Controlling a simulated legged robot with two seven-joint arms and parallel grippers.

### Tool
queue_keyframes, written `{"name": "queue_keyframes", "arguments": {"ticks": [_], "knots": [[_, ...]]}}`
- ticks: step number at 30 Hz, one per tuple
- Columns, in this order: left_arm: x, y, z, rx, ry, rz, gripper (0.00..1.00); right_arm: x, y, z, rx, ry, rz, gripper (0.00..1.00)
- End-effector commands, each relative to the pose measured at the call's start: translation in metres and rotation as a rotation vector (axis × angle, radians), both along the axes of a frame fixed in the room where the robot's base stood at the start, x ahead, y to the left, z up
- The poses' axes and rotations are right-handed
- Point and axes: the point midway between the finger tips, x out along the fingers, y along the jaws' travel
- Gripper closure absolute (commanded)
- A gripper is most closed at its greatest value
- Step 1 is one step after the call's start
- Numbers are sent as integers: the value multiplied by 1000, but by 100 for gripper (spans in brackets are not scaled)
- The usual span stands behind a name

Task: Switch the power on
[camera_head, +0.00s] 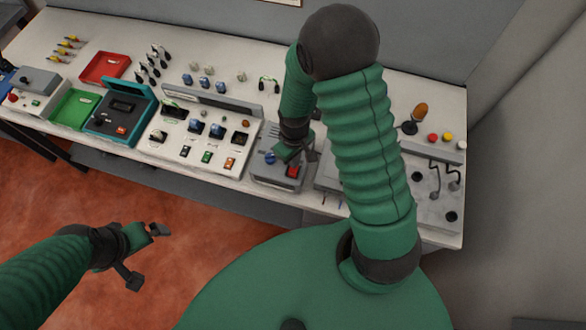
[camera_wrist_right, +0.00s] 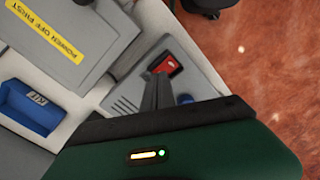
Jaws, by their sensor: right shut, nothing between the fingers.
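A grey power box (camera_head: 268,176) stands at the front of the bench. It has a red rocker switch (camera_head: 293,171) and a blue knob (camera_head: 270,157); the right wrist view shows the red switch (camera_wrist_right: 168,65) and part of the blue knob (camera_wrist_right: 184,99). My right gripper (camera_head: 306,154) is over this box, shut and empty. In the right wrist view its fingertips (camera_wrist_right: 158,76) are right beside the red switch and overlap its edge; I cannot tell whether they touch it. My left gripper (camera_head: 148,254) is open and empty, over the floor, away from the bench.
A grey unit with a yellow "POWER OFF FIRST" label (camera_wrist_right: 44,30) stands beside the power box. A blue "KIT" bin (camera_wrist_right: 30,107) is near it. A panel with several switches (camera_head: 205,135) and a teal case (camera_head: 120,110) stand further left. My right arm hides part of the bench.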

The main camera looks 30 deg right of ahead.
Motion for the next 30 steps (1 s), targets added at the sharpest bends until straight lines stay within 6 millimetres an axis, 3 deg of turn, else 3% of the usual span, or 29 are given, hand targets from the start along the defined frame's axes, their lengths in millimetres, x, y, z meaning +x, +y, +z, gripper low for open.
{"name": "queue_keyframes", "arguments": {"ticks": [22, 30], "knots": [[0, 0, -9, 0, 0, 0, 0, 0, 0, -11, 0, 0, 0, 100], [0, 0, 9, 0, 0, 0, 0, 0, 0, 8, 0, 0, 0, 100]]}}
